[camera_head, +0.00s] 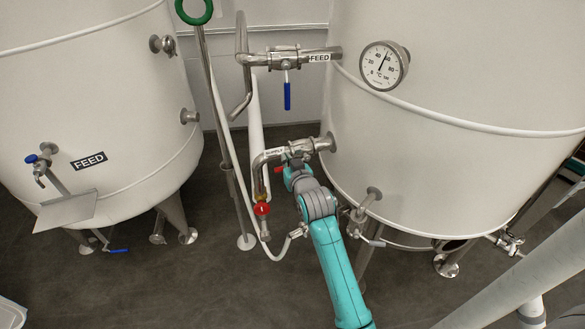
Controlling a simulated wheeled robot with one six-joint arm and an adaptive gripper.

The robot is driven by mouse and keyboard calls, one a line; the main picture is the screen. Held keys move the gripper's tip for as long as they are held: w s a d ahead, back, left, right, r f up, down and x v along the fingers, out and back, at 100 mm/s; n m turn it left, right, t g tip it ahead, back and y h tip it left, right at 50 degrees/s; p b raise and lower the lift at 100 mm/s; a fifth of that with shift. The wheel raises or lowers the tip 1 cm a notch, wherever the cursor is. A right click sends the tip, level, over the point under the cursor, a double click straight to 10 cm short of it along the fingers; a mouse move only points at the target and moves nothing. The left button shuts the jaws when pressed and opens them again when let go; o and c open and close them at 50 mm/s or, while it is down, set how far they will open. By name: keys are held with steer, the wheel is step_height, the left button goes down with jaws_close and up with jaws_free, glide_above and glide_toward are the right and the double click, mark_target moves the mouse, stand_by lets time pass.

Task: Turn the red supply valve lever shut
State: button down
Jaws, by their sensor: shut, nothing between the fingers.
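The supply pipe, with a white label reading SUPPLY (274,152), runs out from the right tank at mid-height. A small piece of red (279,169) shows just under this pipe, at the left edge of my arm's end; it looks like part of the red supply valve lever. The rest of the lever is hidden behind my wrist. My gripper (294,165) is at the valve, close against the pipe in the picture. It is shut with nothing held. Its fingertips are mostly hidden, and I cannot tell whether they touch the lever.
A red round knob (262,209) sits lower on the same piping. A FEED pipe with a blue lever (287,90) is above. The left tank (90,100) and right tank (450,150) flank the narrow gap. A green ring handle (194,10) tops a rod. A thin hose loops below.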

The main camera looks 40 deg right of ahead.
steer(key=shift+w+d+f, duration=0.1)
steer(key=shift+w+f, duration=0.15)
steer(key=shift+f, duration=0.5)
steer(key=shift+w+d+f, duration=0.1)
steer(key=shift+w+f, duration=0.1)
steer(key=shift+f, duration=0.5)
steer(key=shift+w+d+f, duration=0.1)
steer(key=shift+w+f, duration=0.15)
steer(key=shift+f, duration=0.5)
steer(key=shift+a+f+n, duration=0.1)
steer(key=shift+f+n, duration=0.3)
steer(key=s+d+f+n+h, duration=0.1)
steer(key=d+f+n+h, duration=0.1)
steer(key=f+n, duration=0.3)
steer(key=s+d+f+n+h, duration=0.1)
steer(key=d+f+n, duration=0.3)
steer(key=f+n, duration=0.1)
steer(key=shift+s+f+n+h, duration=0.3)
steer(key=shift+f+h, duration=0.1)
steer(key=shift+f, duration=0.1)
steer(key=shift+s+d, duration=0.1)
